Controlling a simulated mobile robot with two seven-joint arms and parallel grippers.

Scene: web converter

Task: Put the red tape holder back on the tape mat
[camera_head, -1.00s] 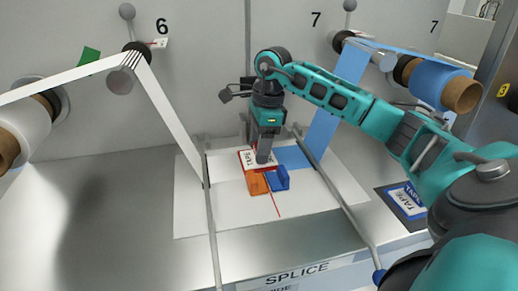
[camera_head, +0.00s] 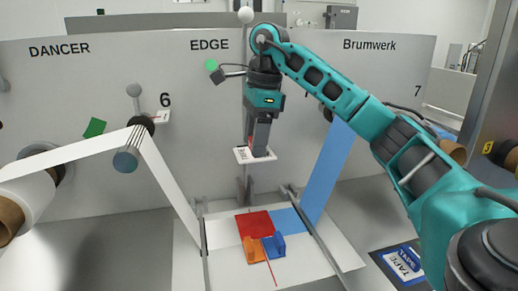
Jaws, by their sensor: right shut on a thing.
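My right gripper (camera_head: 260,150) points down, shut on the red tape holder (camera_head: 243,155), whose white, lettered plate with a thin red edge shows below the fingers. They are in the air above the splice plate. Most of the holder's body is hidden behind the fingers. The dark tape mat (camera_head: 379,258) lies at the lower right, and a blue-and-white tape holder (camera_head: 402,263) lies on it. My left gripper is not in view.
A red patch (camera_head: 255,224) lies on the white splice plate (camera_head: 222,236), beside the blue web (camera_head: 330,170). Rails flank the plate. A white web (camera_head: 75,160) runs at left.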

